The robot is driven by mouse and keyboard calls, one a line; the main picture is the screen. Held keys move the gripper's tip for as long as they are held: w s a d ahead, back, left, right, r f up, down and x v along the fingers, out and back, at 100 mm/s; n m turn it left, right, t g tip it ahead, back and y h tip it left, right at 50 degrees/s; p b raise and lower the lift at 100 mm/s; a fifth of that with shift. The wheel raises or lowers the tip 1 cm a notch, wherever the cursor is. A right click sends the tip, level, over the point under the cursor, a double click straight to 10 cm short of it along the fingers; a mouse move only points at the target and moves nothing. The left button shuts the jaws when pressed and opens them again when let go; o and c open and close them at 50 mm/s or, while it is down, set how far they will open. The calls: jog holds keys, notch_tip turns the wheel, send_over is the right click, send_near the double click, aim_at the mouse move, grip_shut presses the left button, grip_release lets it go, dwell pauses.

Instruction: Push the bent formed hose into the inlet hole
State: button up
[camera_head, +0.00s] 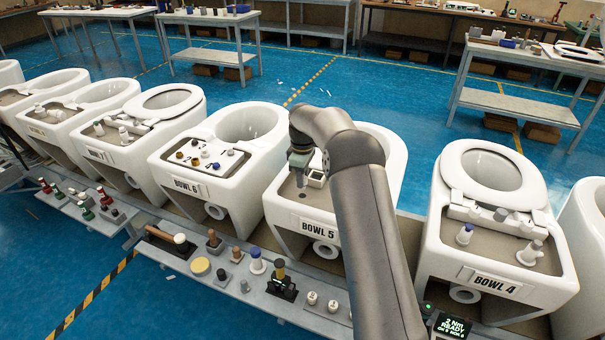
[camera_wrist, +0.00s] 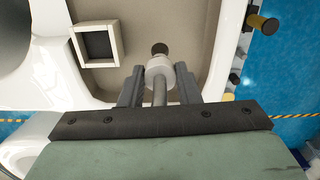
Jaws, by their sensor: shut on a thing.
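My gripper (camera_wrist: 160,88) is shut on the bent formed hose (camera_wrist: 159,66), which shows as a grey tube with a pale collar between the two dark fingers. A dark round inlet hole (camera_wrist: 160,48) lies just beyond the collar in the wrist view, in the beige deck of bowl 5. It also shows as a dark spot on the deck in the head view (camera_head: 302,195). In the head view my gripper (camera_head: 300,176) is over that deck. The hose's lower end is hidden, so I cannot tell whether it touches the hole.
A white square frame (camera_wrist: 97,43) with a dark opening stands left of the hole in the wrist view. Bowl 6 (camera_head: 186,187) and bowl 4 (camera_head: 494,286) stand on either side. A grey shelf (camera_head: 232,291) with loose parts runs along the front.

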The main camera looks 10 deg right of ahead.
jog(key=shift+f+b, duration=0.3)
jog(key=shift+f, duration=0.65)
jog(key=shift+f+b, duration=0.95)
jog(key=shift+f, duration=0.95)
dwell(0.8)
jog(key=o, duration=1.2)
jog(key=shift+f, duration=0.1)
jog(key=shift+s, duration=0.1)
jog(key=shift+a+f, duration=0.1)
notch_tip(320, 180, up, 18)
jog(key=shift+r+b, duration=0.1)
jog(key=shift+b, duration=0.4)
